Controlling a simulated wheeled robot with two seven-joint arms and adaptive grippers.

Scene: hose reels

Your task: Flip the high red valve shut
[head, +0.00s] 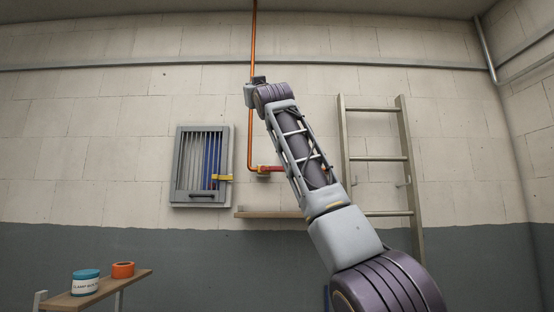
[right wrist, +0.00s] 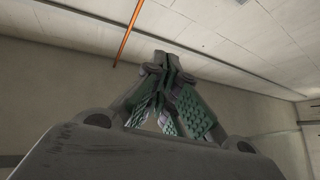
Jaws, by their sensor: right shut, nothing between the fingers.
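An orange-copper pipe (head: 253,45) drops from the ceiling down the wall, then bends right behind my right arm. A red piece with a brass-coloured body (head: 263,172) sits on the low horizontal run; I cannot tell if it is the valve's lever. No red valve shows clearly higher up; the end of my arm covers part of the pipe there. My right gripper (right wrist: 165,62) is shut and empty, pointing up the wall; the pipe (right wrist: 129,32) passes to the left of its fingertips, apart in the picture. My left gripper is not in view.
A grey barred cabinet (head: 200,195) with a yellow latch (head: 222,178) hangs left of the pipe. A ladder (head: 412,170) stands right of my arm. A wall shelf (head: 268,214) is below the pipe. A low shelf (head: 115,285) bears a teal-lidded tub (head: 86,282) and an orange ring (head: 122,269).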

